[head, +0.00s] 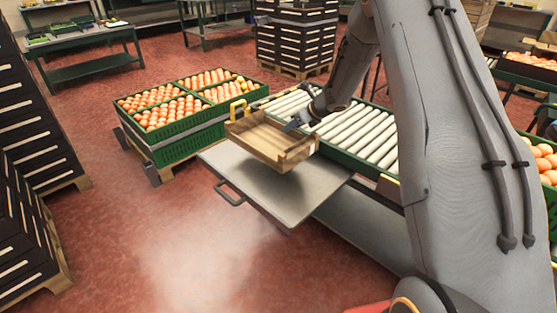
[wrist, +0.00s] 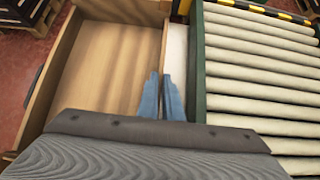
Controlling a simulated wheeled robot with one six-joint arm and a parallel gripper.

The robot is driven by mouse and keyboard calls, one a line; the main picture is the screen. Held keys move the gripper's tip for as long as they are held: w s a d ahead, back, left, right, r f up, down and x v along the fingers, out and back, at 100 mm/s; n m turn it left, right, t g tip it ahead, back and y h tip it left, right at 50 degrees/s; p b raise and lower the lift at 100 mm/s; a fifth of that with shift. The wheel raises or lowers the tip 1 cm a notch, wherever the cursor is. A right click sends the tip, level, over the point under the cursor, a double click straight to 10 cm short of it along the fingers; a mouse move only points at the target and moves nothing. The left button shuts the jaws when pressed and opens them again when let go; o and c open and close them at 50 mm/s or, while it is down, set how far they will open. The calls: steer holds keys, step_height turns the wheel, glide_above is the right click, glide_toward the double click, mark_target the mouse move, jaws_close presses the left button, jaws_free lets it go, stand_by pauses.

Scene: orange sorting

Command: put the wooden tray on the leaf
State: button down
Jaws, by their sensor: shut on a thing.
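The wooden tray (head: 262,143) is shallow, light brown and empty. My gripper (head: 293,124) is shut on its wall nearest the rollers. In the wrist view the blue fingers (wrist: 162,98) pinch the right wall of the tray (wrist: 110,60). The leaf (head: 295,203) is a flat grey metal plate with a handle, beside the roller conveyor. The tray is over the far part of the leaf and seems a little above it; I cannot tell whether any edge touches. The tray hides part of the leaf.
The green-sided roller conveyor (head: 350,125) runs right beside the leaf. Green crates of oranges (head: 185,145) stand on a pallet just left of the tray. Dark stacked crates (head: 25,200) stand at the far left. The front part of the leaf is bare.

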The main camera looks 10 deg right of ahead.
steer(key=shift+f, duration=4.4)
steer(key=shift+f, duration=0.1)
steer(key=shift+f, duration=0.15)
steer(key=c, duration=1.9)
jaws_free()
steer(key=shift+c, duration=0.2)
